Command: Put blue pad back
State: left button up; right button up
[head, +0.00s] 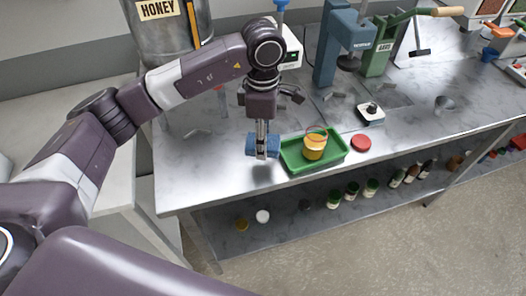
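The blue pad (252,147) is at the front of the metal table, just left of the green tray. My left gripper (262,145) points straight down and is shut on the blue pad, with its narrow fingers in front of the pad's middle. A dark shadow lies on the table below the pad, so it appears to be held a little above the surface. My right gripper is not in view.
The green tray (290,164) holds a jar of amber content (314,151). A red lid (361,143) and a small scale-like device (370,116) are to its right. Blue (335,50) and green (377,58) presses stand behind.

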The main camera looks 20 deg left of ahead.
aim_at(263, 164)
pick_arm(q)
notch_tip(263, 164, down, 3)
jog(key=shift+r, duration=0.2)
notch_tip(263, 164, down, 4)
jog(key=shift+r+p, duration=0.1)
jog(key=shift+p, duration=0.65)
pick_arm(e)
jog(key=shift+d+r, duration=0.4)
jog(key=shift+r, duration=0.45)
pick_arm(q)
jog(key=shift+f+b, duration=0.3)
jog(key=o, duration=1)
jog(key=shift+o, duration=0.2)
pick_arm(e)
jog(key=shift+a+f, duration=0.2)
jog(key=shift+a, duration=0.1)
pick_arm(q)
jog(key=shift+r, duration=0.15)
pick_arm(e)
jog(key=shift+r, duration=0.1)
